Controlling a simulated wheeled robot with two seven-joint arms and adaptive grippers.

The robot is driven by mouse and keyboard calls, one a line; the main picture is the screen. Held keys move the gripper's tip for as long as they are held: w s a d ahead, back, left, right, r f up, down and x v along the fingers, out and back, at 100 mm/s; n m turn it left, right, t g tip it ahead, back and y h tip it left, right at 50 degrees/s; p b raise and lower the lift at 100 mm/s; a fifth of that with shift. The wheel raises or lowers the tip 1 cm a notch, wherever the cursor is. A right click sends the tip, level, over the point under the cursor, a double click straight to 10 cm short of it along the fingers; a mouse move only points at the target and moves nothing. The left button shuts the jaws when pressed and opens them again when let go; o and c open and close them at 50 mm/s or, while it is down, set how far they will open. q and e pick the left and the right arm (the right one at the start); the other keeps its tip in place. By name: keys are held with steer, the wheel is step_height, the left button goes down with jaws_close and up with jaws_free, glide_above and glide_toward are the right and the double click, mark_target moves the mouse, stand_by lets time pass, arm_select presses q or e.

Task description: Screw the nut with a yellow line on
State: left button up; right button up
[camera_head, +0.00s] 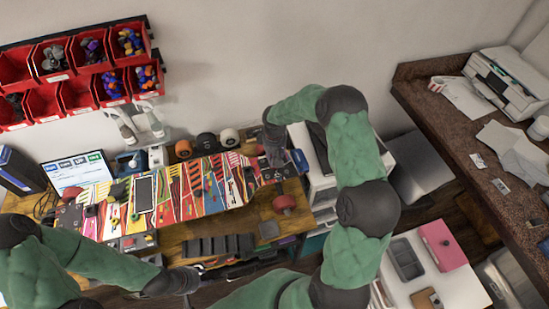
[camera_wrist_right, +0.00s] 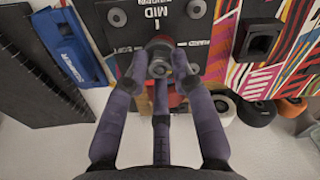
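In the right wrist view, the three purple fingers of my right gripper (camera_wrist_right: 160,72) close in around a small round grey nut-like piece (camera_wrist_right: 158,68) with a dark red rim behind it. The piece stands on a dark panel (camera_wrist_right: 140,27) marked "MID". I cannot tell whether the fingertips touch it. Two grey round pieces (camera_wrist_right: 117,17) (camera_wrist_right: 196,9) sit apart on the same panel. No yellow line is clear on any of them. In the head view, my right gripper (camera_head: 274,150) points down at the board's right end. My left gripper (camera_head: 185,280) hangs near the table's front; its fingers are too dark to read.
A long colourful board (camera_head: 205,190) lies along the wooden table (camera_head: 190,232). Wheels (camera_head: 206,142) stand behind it. A red-topped item (camera_head: 284,202) and a black tray (camera_head: 218,246) are at the front. Red bins (camera_head: 75,95) hang on the wall.

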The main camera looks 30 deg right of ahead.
jaws_close()
steer(key=m, duration=0.3)
steer(key=shift+m, duration=1.4)
steer(key=shift+m, duration=1)
steer(key=m, duration=0.3)
steer(key=shift+m, duration=0.4)
